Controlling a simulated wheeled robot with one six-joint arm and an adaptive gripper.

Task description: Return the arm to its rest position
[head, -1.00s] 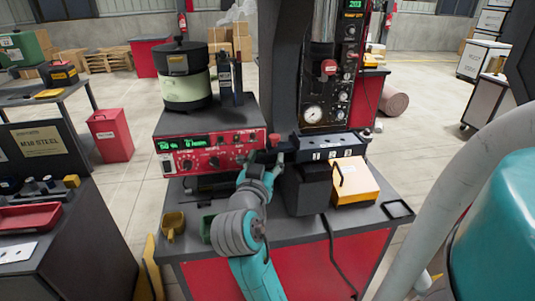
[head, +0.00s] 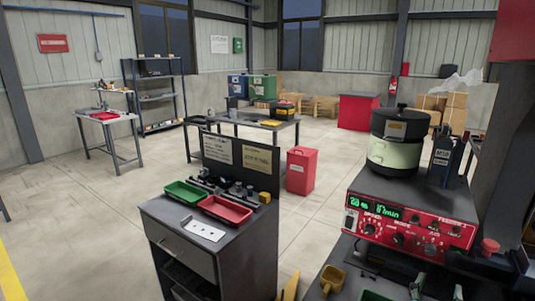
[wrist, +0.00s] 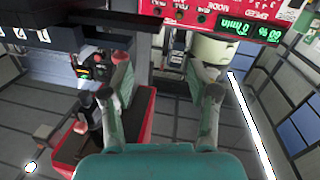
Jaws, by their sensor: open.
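My gripper (wrist: 164,88) is open in the wrist view, its two fingers spread apart with nothing between them. The panel, with green displays and knobs, also shows upside down at the top of the wrist view (wrist: 217,18). The pale green and black bowl feeder (head: 393,155) stands on top of the panel's housing.
A small yellow scoop (head: 332,279) lies on the bench near the bottom edge. A dark cabinet (head: 190,251) at centre left carries a green tray (head: 185,192) and a red tray (head: 225,210). A red bin (head: 300,171) stands behind. The floor at left is clear.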

